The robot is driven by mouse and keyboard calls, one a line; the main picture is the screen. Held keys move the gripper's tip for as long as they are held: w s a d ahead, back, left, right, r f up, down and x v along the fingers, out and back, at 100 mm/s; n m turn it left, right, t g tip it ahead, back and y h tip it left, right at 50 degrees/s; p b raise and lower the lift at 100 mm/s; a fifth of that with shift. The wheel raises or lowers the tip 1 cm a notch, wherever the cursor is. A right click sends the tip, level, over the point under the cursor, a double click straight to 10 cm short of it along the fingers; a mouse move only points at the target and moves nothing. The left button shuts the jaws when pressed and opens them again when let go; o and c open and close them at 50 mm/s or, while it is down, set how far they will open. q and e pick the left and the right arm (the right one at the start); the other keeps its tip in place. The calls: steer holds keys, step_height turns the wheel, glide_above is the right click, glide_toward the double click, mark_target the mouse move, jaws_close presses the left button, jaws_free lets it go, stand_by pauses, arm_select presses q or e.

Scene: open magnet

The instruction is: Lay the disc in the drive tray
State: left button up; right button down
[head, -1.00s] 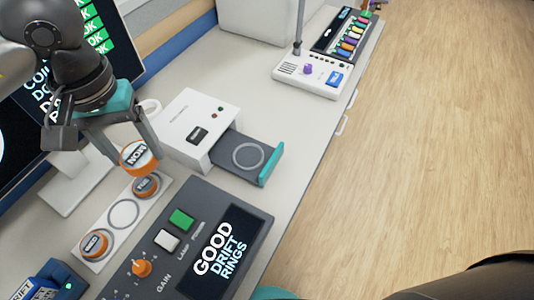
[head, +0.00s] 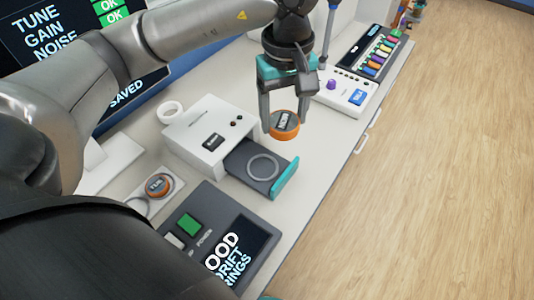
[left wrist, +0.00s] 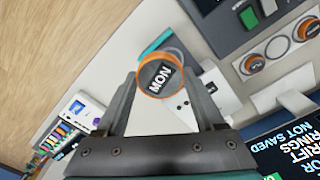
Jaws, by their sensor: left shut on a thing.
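My left gripper (head: 284,128) is shut on an orange-rimmed disc (head: 285,125) with a dark label reading MON. It holds the disc in the air behind and above the drive tray. The disc also shows between the fingers in the left wrist view (left wrist: 163,76). The drive (head: 207,133) is a white box with its dark tray (head: 240,160) slid out. The tray has a pale ring mark and a teal front edge, and nothing lies on it. My right gripper is not in view.
A white rack with another orange disc (head: 158,185) stands at left, partly hidden by my arm. A dark console (head: 205,212) is in front of the drive. A white device with a purple knob (head: 331,85) and a row of coloured pieces (head: 377,58) stand behind.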

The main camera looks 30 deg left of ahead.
arm_select(q)
steer(key=n, duration=0.3)
steer(key=w+a+n, duration=0.1)
steer(key=shift+a+f+n, duration=0.1)
steer(key=shift+f+n, duration=0.1)
steer(key=shift+n, duration=0.2)
steer(key=w+a+n, duration=0.1)
steer(key=a+n, duration=0.1)
steer(key=n, duration=0.5)
steer(key=n+b, duration=0.3)
steer(key=n, duration=0.9)
glide_above(263, 168)
step_height(263, 168, down, 18)
steer(key=shift+r, duration=0.1)
steer(key=shift+f+b, duration=0.45)
steer(key=shift+f, duration=1.7)
steer(key=o, duration=1.4)
steer(key=shift+f, duration=0.15)
